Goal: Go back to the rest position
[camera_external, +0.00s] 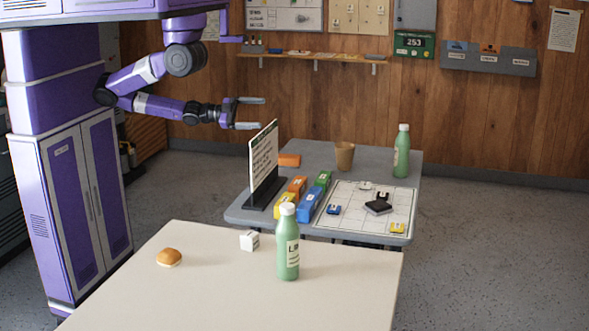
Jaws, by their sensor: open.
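My gripper (247,113) is in the air at the upper middle of the external view, on the end of my purple and black arm. Its two grey fingers point right and stand apart, with nothing between them. It is above and behind the upright sign (263,157) on the far grey table (236,215). The arm is bent, with its elbow close to my purple body at the left.
The far table holds several coloured boxes (309,204), a brown cup (344,156), a green bottle (402,152) and a white grid board (345,222). The near table (210,290) holds a bun (169,257), a small white box (250,240) and another green bottle (287,245).

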